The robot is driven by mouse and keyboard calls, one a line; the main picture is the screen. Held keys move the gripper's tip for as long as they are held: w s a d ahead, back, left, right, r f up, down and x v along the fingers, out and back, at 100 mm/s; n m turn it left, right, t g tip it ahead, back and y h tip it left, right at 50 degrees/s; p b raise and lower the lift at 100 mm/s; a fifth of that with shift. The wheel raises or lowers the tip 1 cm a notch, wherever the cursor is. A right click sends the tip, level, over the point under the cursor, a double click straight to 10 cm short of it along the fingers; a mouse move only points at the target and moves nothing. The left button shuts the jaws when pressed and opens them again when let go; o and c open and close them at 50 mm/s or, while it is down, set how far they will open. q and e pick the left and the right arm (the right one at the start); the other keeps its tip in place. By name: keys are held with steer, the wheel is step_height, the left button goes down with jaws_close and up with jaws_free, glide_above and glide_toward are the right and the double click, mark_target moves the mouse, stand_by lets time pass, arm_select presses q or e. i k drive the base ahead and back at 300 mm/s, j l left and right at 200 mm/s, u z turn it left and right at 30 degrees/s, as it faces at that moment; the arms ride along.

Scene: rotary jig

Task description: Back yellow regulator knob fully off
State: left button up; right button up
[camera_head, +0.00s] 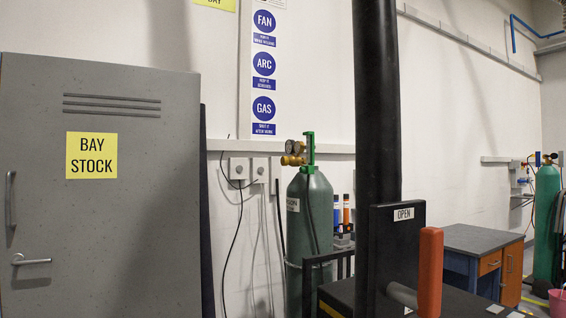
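A green gas cylinder (308,225) stands upright against the back wall, right of the grey cabinet. A brass regulator (297,160) with small round gauges (291,146) sits at its top. A yellow-gold knob (286,160) sticks out on the regulator's left side. It is too small to tell how far it is turned. A green bracket-like part (309,150) rises over the cylinder's top. Neither of my grippers is in view.
A grey cabinet (120,230) labelled BAY STOCK fills the left. A thick black column (376,100), an OPEN-labelled block (404,214) and an orange handle (430,270) stand in front, right of the cylinder. A workbench (480,240) and second green cylinder (546,215) are farther right.

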mark_target(284, 161)
steer(key=j+z, duration=0.1)
steer(key=j, duration=0.3)
steer(key=i+j+z, duration=0.15)
steer(key=j, duration=0.3)
steer(key=i+j+z, duration=0.1)
steer(key=j, duration=0.3)
steer(key=i+j+z, duration=0.15)
steer(key=j, duration=0.3)
steer(key=i+j+z, duration=0.15)
steer(key=j, duration=0.25)
steer(key=i+j+z, duration=0.1)
steer(key=i+j, duration=0.15)
steer(key=j, duration=0.15)
